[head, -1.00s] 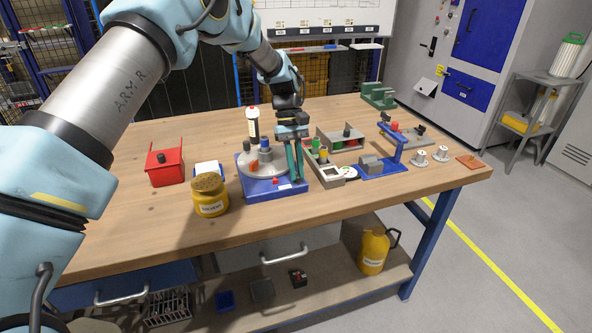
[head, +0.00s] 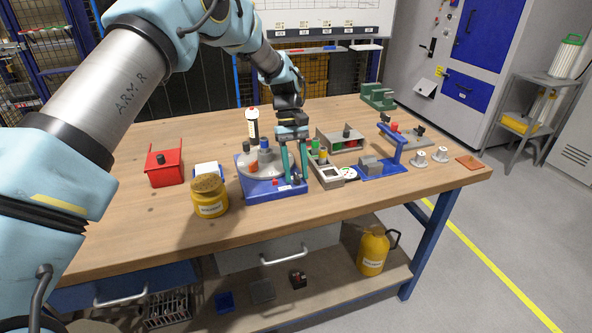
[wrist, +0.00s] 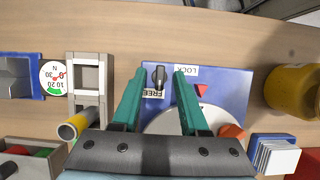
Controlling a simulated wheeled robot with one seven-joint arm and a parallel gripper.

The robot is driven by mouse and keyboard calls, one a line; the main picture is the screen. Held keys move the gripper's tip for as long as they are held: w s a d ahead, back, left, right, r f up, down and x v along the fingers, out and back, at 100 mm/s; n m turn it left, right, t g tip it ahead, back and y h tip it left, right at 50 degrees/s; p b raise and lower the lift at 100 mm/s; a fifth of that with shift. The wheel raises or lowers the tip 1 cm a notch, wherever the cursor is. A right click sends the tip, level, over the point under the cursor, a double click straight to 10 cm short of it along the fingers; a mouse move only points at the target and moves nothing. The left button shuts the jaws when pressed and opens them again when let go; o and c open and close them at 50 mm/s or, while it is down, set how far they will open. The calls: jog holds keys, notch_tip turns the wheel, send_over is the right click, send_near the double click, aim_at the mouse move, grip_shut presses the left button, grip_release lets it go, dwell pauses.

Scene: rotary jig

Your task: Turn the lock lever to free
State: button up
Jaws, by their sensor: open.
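The rotary jig has a blue base (head: 262,190) with a round grey plate on top, near the table's front edge. In the wrist view, the small black lock lever (wrist: 158,77) sits on the blue base (wrist: 236,84). A "FREE" label (wrist: 153,93) lies just below the lever and a "LOCK" label (wrist: 187,71) to its right. I cannot tell which label the lever points to. My gripper (head: 294,181) is open over the jig's right front. In the wrist view, the lever shows between its green fingertips (wrist: 159,72), nearer the left one; contact is not clear.
A yellow solvent pot (head: 210,197) stands left of the jig, with a red box (head: 165,167) beyond. A dial and blue fixture (head: 384,168) stand to the right. The table's front left is clear.

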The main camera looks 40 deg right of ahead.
jog(key=b+v, duration=0.3)
jog(key=v, duration=0.7)
jog(key=shift+r, duration=0.4)
jog(key=shift+w, duration=0.2)
jog(key=w+a+n+t+h, duration=0.1)
jog(key=w+a, duration=0.2)
jog(key=a, duration=0.6)
jog(key=w+a+r+t, duration=0.1)
jog(key=w+a, duration=0.3)
jog(key=a, duration=0.6)
jog(key=w+a+n+t+h, duration=0.1)
jog(key=w+a, duration=0.2)
jog(key=a, duration=0.6)
jog(key=s+a+t, duration=0.1)
jog(key=s+a, duration=0.2)
jog(key=a, duration=0.4)
jog(key=s+a+f+t, duration=0.1)
jog(key=s+a, duration=0.3)
jog(key=a, duration=0.4)
jog(key=s+a+f+n, duration=0.1)
jog(key=s+a, duration=0.3)
jog(key=a, duration=0.4)
jog(key=shift+f+t, duration=0.25)
jog(key=shift+t, duration=0.15)
